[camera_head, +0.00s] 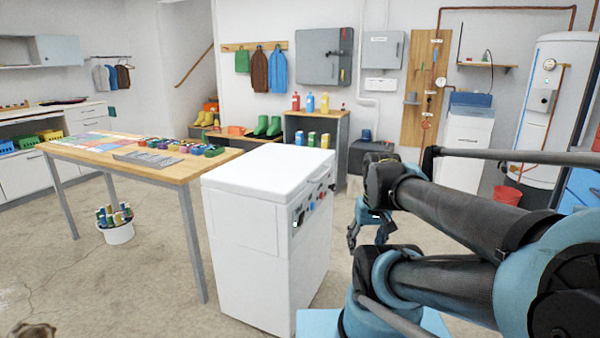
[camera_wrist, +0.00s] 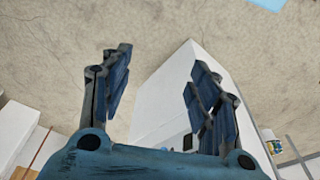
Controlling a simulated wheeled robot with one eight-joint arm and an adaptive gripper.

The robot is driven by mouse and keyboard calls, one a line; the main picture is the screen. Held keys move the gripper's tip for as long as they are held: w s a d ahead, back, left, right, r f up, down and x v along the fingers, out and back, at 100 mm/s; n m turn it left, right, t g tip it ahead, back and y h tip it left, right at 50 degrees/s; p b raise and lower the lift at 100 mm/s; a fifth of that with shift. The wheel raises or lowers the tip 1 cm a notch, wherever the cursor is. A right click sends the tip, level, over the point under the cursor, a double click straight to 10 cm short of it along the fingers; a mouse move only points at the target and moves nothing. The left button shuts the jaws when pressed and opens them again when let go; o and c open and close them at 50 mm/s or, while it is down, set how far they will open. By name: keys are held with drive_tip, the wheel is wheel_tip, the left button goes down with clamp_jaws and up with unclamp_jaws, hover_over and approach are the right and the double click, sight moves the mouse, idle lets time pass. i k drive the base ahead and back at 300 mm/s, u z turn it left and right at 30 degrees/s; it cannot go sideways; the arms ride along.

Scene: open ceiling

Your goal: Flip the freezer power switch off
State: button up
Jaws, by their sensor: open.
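The white freezer (camera_head: 250,215) stands in the middle of the head view with its lid shut. Its control panel (camera_head: 310,208) is on the right-hand side face, with small red, blue and green parts. I cannot tell which part is the power switch or its position. My gripper (camera_head: 367,240) hangs to the right of the panel, apart from it, with its fingers pointing down. In the wrist view my gripper (camera_wrist: 160,60) is open and empty, and a white box (camera_wrist: 165,90), apparently the freezer, shows between and beyond the fingers.
A wooden table (camera_head: 125,149) with colourful items stands left of the freezer, with a white bucket (camera_head: 118,234) beneath. A white water tank (camera_head: 552,110) and a red bucket (camera_head: 507,195) are at the right. Bare concrete floor lies in front of the table.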

sight(302, 215)
drive_tip(key=u, duration=0.15)
drive_tip(key=k, duration=0.85)
drive_tip(key=z, duration=0.3)
drive_tip(key=i, duration=0.5)
